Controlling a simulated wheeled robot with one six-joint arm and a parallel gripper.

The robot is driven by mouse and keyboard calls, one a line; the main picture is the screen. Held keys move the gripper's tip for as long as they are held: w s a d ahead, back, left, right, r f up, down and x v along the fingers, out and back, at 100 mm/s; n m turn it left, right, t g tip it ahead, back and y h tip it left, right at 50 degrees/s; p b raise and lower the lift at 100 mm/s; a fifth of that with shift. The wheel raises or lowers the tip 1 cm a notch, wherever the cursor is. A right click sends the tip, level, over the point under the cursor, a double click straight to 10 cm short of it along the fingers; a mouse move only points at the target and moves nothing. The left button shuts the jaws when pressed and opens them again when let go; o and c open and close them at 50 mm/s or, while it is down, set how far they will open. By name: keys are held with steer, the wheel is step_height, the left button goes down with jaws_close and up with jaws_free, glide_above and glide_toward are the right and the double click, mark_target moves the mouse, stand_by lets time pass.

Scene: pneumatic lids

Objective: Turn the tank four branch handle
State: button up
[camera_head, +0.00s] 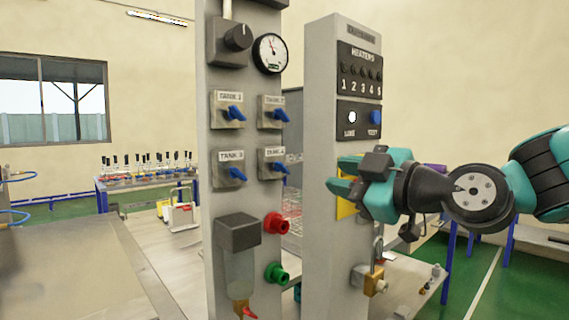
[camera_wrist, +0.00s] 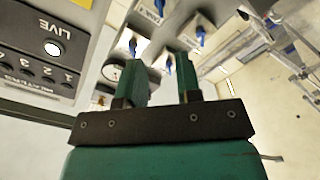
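The tank four branch handle (camera_head: 278,168) is a blue lever on a square plate labelled TANK 4, the lower right of the lever valves on the left grey column (camera_head: 215,200). My gripper (camera_head: 338,176) is to the right of it in the head view, in front of the right column, fingers pointing left. It is not touching the handle. In the wrist view, the two green fingers of my gripper (camera_wrist: 160,62) stand apart with nothing held.
The right column (camera_head: 321,120) carries a heaters panel (camera_head: 359,75) and a lamp panel (camera_head: 359,118). Below the levers are a red knob (camera_head: 277,224), a green knob (camera_head: 277,272) and a filter bowl (camera_head: 239,268). A gap separates the columns.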

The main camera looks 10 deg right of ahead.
mark_target(284, 167)
steer(key=p+x, duration=0.5)
steer(key=x, duration=0.9)
steer(key=shift+w+a, duration=0.1)
steer(key=shift+c, duration=0.2)
jaws_close()
